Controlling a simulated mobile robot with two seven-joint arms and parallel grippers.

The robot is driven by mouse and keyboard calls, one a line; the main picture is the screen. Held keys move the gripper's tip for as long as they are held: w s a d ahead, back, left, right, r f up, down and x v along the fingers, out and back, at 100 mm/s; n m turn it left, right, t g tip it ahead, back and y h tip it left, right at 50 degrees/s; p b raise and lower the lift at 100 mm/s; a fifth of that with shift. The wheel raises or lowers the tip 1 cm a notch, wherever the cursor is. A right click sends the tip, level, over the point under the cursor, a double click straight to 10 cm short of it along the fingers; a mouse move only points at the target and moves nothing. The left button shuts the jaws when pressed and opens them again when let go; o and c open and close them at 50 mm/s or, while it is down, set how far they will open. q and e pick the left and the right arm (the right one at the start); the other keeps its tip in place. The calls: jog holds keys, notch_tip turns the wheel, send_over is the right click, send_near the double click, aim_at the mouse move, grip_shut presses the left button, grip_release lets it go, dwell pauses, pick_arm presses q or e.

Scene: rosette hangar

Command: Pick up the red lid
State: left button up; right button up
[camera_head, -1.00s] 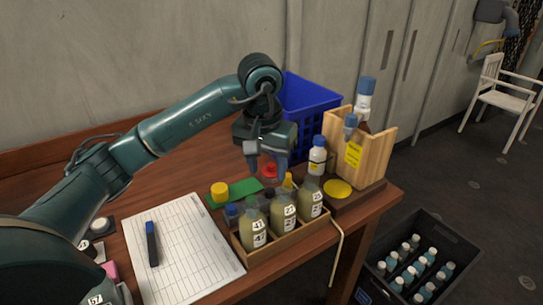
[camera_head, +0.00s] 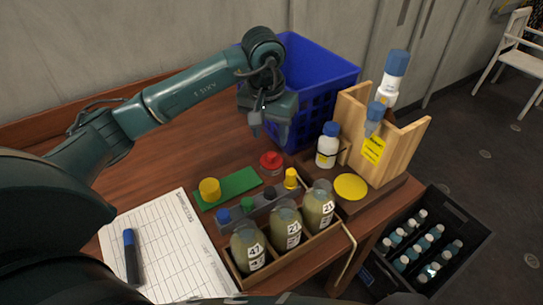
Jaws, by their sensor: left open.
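My left gripper (camera_head: 269,135) is open and empty, pointing down above and just behind the red lid. A gap shows between its fingers and the lid. My right gripper is not in view.
A blue crate (camera_head: 335,75) stands behind the gripper. A white bottle (camera_head: 327,150) and a wooden box (camera_head: 408,139) are right of the lid. In front are a grey rack (camera_head: 262,201) with small caps and a tray of labelled bottles (camera_head: 287,230). A green mat (camera_head: 239,181) with a yellow cap (camera_head: 209,190) lies left.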

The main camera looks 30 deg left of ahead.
aim_at(272, 154)
pick_arm(q)
jog(key=f, duration=0.2)
jog(key=w+f+p, duration=0.1)
jog(key=f, duration=0.4)
jog(key=shift+w+a+f, duration=0.2)
jog(key=shift+w+f, duration=0.1)
grip_shut()
